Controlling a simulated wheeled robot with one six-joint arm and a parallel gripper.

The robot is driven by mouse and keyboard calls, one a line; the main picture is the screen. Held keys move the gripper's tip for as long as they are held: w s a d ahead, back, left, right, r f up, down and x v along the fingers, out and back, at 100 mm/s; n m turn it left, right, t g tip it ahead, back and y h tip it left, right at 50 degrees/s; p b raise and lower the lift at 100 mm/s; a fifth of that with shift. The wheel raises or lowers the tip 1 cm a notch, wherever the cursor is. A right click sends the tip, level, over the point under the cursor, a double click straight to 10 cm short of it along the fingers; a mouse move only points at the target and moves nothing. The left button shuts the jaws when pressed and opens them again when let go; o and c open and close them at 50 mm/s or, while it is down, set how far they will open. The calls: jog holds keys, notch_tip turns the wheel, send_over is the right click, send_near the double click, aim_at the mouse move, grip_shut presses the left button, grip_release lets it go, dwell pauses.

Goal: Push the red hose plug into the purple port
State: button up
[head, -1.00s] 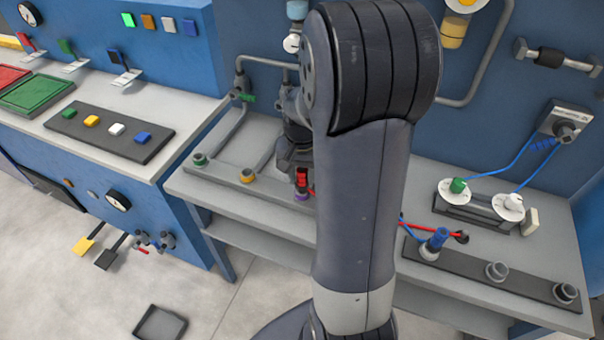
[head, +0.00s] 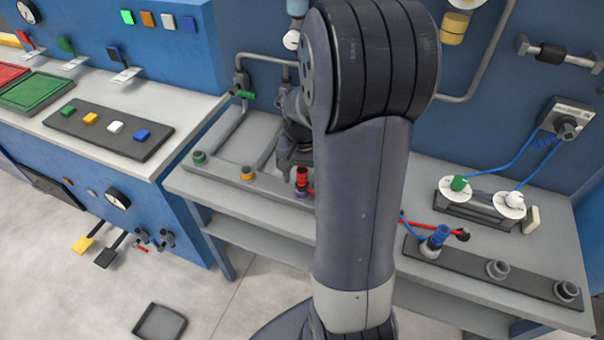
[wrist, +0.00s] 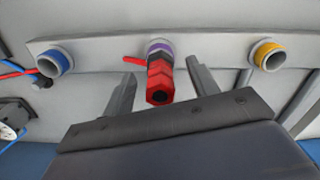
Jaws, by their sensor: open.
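The red hose plug (head: 302,181) stands upright at the purple port (head: 302,195) on the grey bench rail. In the wrist view the red plug (wrist: 160,78) is in line with the purple port (wrist: 158,46), its far end meeting the purple ring. How deep it sits cannot be told. My gripper (head: 293,164) is open just above and behind the plug, partly hidden by my arm. In the wrist view its fingers (wrist: 161,70) stand on both sides of the plug, with gaps and no contact visible. A red stub sticks out from the plug's left side.
A yellow port (wrist: 268,55) and a blue port (wrist: 55,62) flank the purple one. A green port (head: 199,158) is at the rail's left end. A blue plug (head: 438,237) and red hose lie right of my arm. Grey pipes (head: 262,57) run behind the gripper.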

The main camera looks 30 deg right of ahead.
notch_tip(320, 180, up, 11)
jog(key=shift+f, duration=0.1)
dwell(0.4)
notch_tip(320, 180, down, 11)
jog(key=shift+r, duration=0.1)
jog(key=shift+r+p, duration=0.4)
jog(key=shift+r, duration=0.15)
jog(key=shift+f, duration=0.1)
